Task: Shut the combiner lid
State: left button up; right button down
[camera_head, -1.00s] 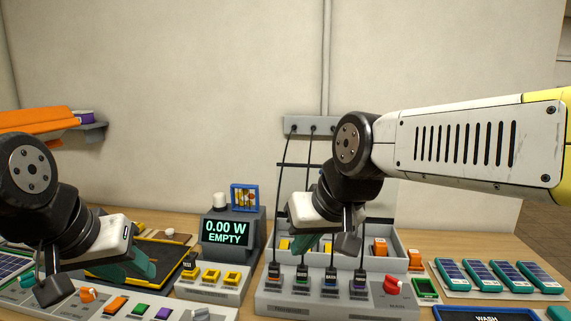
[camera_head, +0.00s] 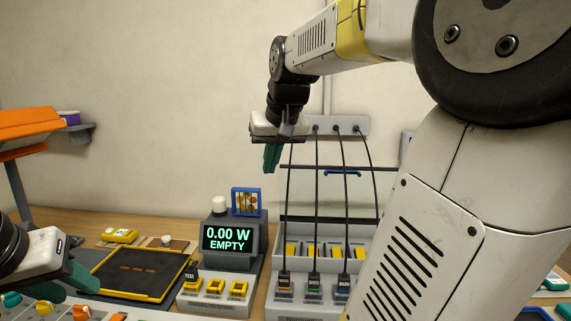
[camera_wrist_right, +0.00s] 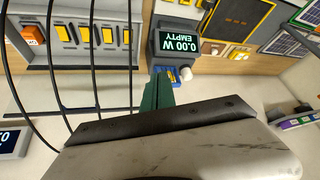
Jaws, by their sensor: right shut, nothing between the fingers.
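The combiner (camera_head: 300,263) is a grey box on the bench with yellow blocks inside. Its pale lid (camera_head: 328,195) stands open and upright at the back, with a black top edge and a blue handle (camera_head: 343,172). My right gripper (camera_head: 272,158) is shut and empty, its green fingers pointing down, left of the handle and near the lid's upper left corner in the picture. The shut fingers also show in the right wrist view (camera_wrist_right: 158,92). My left gripper (camera_head: 75,283) is at the lower left edge, partly cut off; its jaw opening is unclear.
Several black cables (camera_head: 317,190) run from a wall strip (camera_head: 340,125) past the lid to plugs at the combiner's front. A display (camera_head: 228,237) reading 0.00 W EMPTY stands left of the combiner. My right arm hides the bench's right side.

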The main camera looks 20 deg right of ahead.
jog(key=w+d+r+m+h, duration=0.2)
jog(key=w+d+r, duration=0.1)
jog(key=w+d, duration=0.9)
jog(key=w+d+f+m+g+h, duration=0.1)
jog(key=w+d, duration=0.2)
jog(key=d, duration=0.6)
jog(key=w+d+f+m, duration=0.2)
jog(key=w+d, duration=0.1)
jog(key=d, duration=0.6)
notch_tip(320, 180, down, 9)
jog(key=shift+w, duration=0.25)
jog(key=shift+s+d+f, duration=0.1)
